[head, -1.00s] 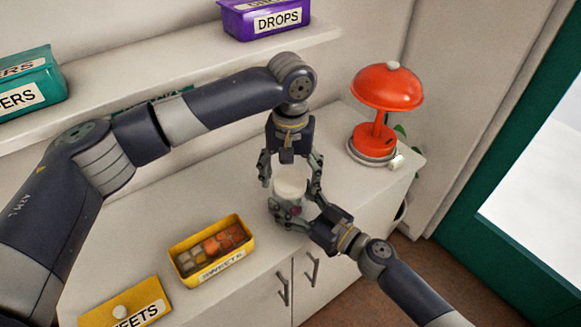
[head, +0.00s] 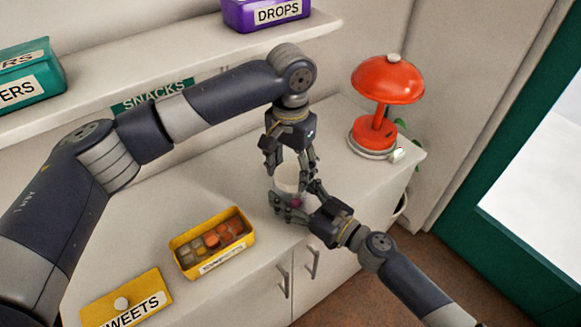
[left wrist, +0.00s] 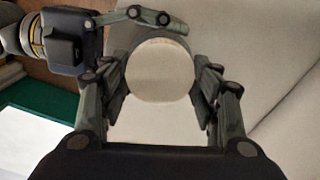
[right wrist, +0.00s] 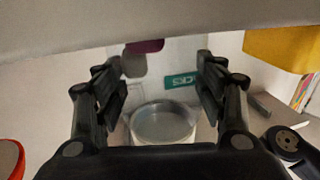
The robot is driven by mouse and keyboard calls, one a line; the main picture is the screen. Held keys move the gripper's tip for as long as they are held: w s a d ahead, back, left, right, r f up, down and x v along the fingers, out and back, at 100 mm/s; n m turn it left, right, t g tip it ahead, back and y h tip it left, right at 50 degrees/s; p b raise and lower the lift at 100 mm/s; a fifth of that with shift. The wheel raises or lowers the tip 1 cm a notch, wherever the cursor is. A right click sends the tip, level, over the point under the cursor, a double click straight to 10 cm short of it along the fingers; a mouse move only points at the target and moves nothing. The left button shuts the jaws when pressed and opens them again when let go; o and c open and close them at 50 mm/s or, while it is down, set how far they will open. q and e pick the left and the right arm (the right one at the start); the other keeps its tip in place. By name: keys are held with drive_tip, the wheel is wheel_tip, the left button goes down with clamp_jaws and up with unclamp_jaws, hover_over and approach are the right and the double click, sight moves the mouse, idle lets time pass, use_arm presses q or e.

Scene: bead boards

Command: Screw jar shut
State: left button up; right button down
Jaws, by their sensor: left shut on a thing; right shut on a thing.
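A small jar with a pale round lid (head: 287,184) stands over the counter's front part, mostly hidden by fingers. My left gripper (head: 290,172) comes from above, its fingers shut on the sides of the lid. In the left wrist view the lid (left wrist: 160,70) is a pale disc between the fingers. My right gripper (head: 293,200) comes from the front right, shut around the clear jar body. The right wrist view shows dark sweets (right wrist: 144,46) inside the jar and the lid's round underside (right wrist: 163,122). I cannot tell whether the lid sits tight.
A yellow sweets box (head: 200,268) and its yellow lid (head: 125,300) lie at the counter's front left. A red lamp (head: 387,85) stands at the back right. A shelf (head: 150,78) with teal (head: 30,75) and purple boxes (head: 262,14) runs behind. The counter between is free.

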use_arm(q)
drive_tip(key=m, duration=0.9)
drive_tip(key=shift+m, duration=0.3)
drive_tip(key=o, duration=1.1)
drive_tip(key=shift+o, duration=0.2)
drive_tip(key=shift+r, duration=2.25)
drive_tip(key=shift+c, duration=0.2)
drive_tip(key=shift+r+n, duration=0.7)
drive_tip(key=shift+n, duration=0.4)
wheel_tip(320, 180, up, 2)
drive_tip(key=n, duration=0.3)
